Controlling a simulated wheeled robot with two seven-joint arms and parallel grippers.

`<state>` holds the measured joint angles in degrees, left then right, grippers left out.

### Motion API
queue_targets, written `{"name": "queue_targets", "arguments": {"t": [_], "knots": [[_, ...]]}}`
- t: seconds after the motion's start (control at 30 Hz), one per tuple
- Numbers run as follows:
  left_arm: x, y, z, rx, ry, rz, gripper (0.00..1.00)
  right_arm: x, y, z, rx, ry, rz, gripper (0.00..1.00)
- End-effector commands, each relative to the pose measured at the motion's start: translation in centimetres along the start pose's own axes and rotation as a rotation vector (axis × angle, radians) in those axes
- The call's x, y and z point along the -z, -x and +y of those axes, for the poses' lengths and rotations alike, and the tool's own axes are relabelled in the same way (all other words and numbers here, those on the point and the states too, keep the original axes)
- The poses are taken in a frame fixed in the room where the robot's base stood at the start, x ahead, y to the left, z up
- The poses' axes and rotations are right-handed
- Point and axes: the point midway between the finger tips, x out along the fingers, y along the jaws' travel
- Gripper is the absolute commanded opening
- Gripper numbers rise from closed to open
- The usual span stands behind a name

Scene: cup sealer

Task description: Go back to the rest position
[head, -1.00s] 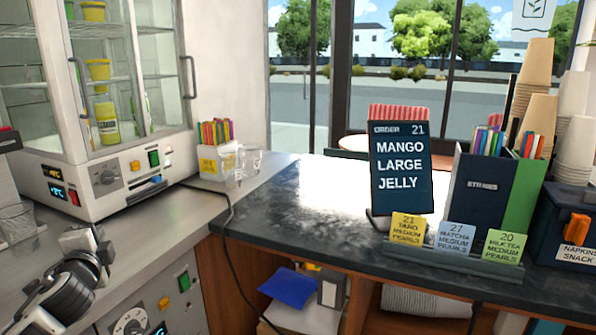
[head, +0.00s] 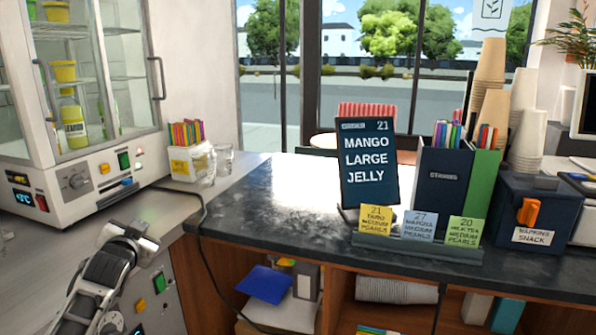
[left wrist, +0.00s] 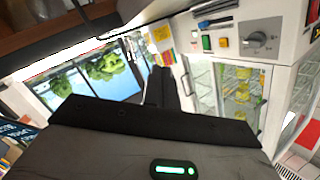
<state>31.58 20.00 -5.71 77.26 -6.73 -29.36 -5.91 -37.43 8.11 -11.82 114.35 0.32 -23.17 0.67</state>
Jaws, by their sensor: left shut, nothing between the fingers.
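My left gripper (head: 140,238) is at the lower left of the head view, in front of the cup sealer-side counter and below the glass-doored cabinet. It is empty, and its two dark fingers (left wrist: 160,88) lie together in the left wrist view, touching nothing. My right gripper is in neither view.
A white glass-doored cabinet (head: 92,178) stands on the left counter. Glasses (head: 223,160) and a straw box (head: 186,163) are beside it. The dark counter (head: 262,218) holds an order screen (head: 369,170), a card rack (head: 415,248), a straw holder (head: 443,185) and stacked cups (head: 488,92).

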Motion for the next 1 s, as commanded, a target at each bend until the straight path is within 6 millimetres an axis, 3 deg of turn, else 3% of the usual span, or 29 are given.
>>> {"name": "queue_targets", "arguments": {"t": [0.1, 0.27, 0.47, 0.57, 0.73, 0.9, 1.0], "knots": [[1.9, 0.4, 1.4, -0.064, 0.25, 0.116, 0.0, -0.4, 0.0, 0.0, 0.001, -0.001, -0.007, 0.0], [-2.3, 2.9, 6.4, -0.132, 0.224, 0.059, 0.0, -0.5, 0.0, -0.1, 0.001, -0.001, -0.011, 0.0], [-8.0, 8.2, 13.3, -0.24, 0.227, -0.018, 0.0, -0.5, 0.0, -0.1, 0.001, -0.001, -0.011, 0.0], [-11.4, 12.6, 17.4, -0.311, 0.241, -0.072, 0.0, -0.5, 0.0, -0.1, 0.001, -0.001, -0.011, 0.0], [-16.6, 22.5, 23.6, -0.435, 0.29, -0.184, 0.0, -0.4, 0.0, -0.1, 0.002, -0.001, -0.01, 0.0], [-19.4, 31.7, 26.9, -0.521, 0.353, -0.289, 0.0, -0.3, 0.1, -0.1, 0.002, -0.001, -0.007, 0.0], [-20.0, 35.2, 27.7, -0.548, 0.379, -0.331, 0.0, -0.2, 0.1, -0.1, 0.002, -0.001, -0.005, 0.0]]}}
